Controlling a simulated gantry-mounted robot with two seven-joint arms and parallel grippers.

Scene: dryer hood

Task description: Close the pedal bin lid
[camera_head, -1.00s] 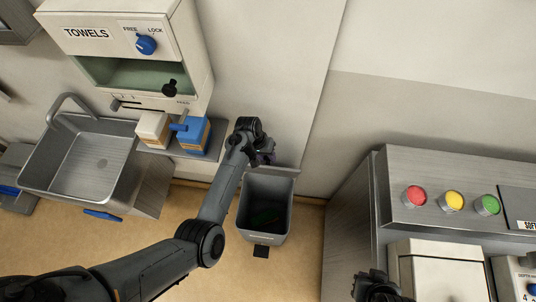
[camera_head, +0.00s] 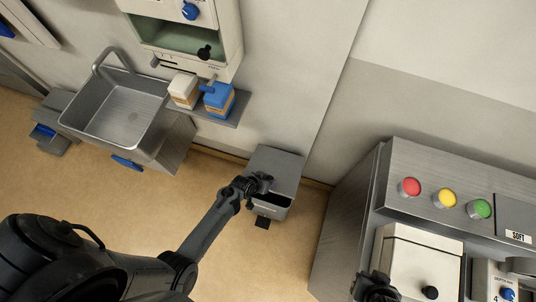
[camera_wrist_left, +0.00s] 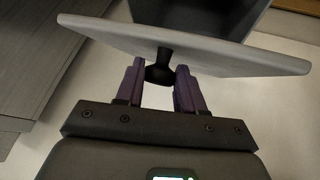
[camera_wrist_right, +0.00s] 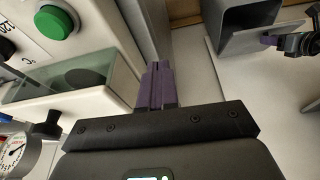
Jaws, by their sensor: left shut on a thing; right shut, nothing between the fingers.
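The grey pedal bin (camera_head: 284,212) stands on the floor by the wall, its black pedal (camera_head: 262,223) in front. Its grey lid (camera_head: 277,162) is tilted down over most of the opening, with a dark gap at the front. My left gripper (camera_head: 262,183) is at the lid's front part. In the left wrist view its purple fingers (camera_wrist_left: 158,85) are shut on the black lid knob (camera_wrist_left: 159,68), with the lid (camera_wrist_left: 225,52) beyond. My right gripper (camera_head: 374,285) is far right of the bin; in the right wrist view its fingers (camera_wrist_right: 157,86) are shut and empty.
A sink (camera_head: 118,108) and a shelf with a white box (camera_head: 184,90) and a blue box (camera_head: 219,98) are left of the bin. A steel cabinet (camera_head: 352,190) with coloured buttons stands to the right. Floor in front of the bin is clear.

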